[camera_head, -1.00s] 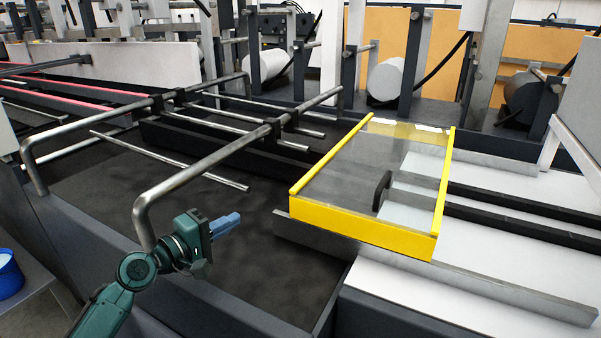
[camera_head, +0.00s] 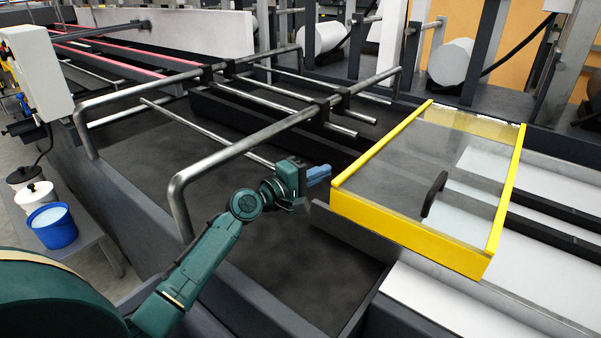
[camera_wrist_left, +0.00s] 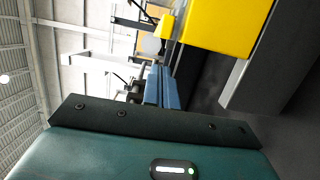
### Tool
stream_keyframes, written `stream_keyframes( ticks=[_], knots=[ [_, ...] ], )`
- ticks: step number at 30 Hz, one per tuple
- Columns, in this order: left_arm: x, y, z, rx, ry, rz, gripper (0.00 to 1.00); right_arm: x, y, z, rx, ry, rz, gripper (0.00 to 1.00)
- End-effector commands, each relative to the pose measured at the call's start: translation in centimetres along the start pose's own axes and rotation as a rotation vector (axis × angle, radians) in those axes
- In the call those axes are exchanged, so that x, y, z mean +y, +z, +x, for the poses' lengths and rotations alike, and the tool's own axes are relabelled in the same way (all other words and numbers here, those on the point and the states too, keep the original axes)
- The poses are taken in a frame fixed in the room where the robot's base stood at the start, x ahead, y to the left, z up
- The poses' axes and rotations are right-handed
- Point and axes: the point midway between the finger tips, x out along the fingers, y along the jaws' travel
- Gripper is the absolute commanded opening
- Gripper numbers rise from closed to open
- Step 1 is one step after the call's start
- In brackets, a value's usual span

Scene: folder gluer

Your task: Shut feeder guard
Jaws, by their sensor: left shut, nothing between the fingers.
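The feeder guard (camera_head: 408,190) is a clear panel in a yellow frame with a black handle (camera_head: 433,193). It lies low and nearly flat over the feeder at the right of the head view. Its yellow edge also shows in the left wrist view (camera_wrist_left: 225,28). My left gripper (camera_head: 328,171), with blue fingers, is shut and empty, just left of the guard's near left corner. The fingers also show in the left wrist view (camera_wrist_left: 162,88), pointing past the yellow frame. I cannot tell whether they touch it. My right gripper is not in view.
A bent metal rail (camera_head: 235,150) runs behind my left arm. A grey plate edge (camera_head: 355,235) lies under the guard's front. A blue bucket (camera_head: 52,226) stands on a bench at the left. The dark bed (camera_head: 290,265) below my gripper is clear.

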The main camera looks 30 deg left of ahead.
Motion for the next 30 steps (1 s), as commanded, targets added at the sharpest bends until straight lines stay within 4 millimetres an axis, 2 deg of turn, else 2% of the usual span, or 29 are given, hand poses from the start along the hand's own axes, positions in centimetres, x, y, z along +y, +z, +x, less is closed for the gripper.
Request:
stream_keyframes(
  ticks=[1,6,19,23,26,30],
  knots=[
    [0.4,0.8,0.1,-0.001,0.001,-0.002,0.00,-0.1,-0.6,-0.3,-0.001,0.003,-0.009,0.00],
    [0.2,2.1,0.4,0.001,0.001,-0.002,0.00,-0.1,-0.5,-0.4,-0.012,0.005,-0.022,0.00],
    [0.1,2.4,0.5,0.002,0.001,0.000,0.00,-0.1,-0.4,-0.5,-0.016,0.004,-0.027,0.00],
    [0.2,3.1,0.6,0.000,0.001,-0.003,0.00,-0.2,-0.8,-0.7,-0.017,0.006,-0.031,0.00],
    [0.5,4.3,0.9,0.000,0.002,-0.003,0.00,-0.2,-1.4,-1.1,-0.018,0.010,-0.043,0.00],
    [0.7,7.2,1.7,-0.003,0.001,-0.006,0.00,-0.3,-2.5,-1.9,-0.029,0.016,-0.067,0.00]
  ],
)
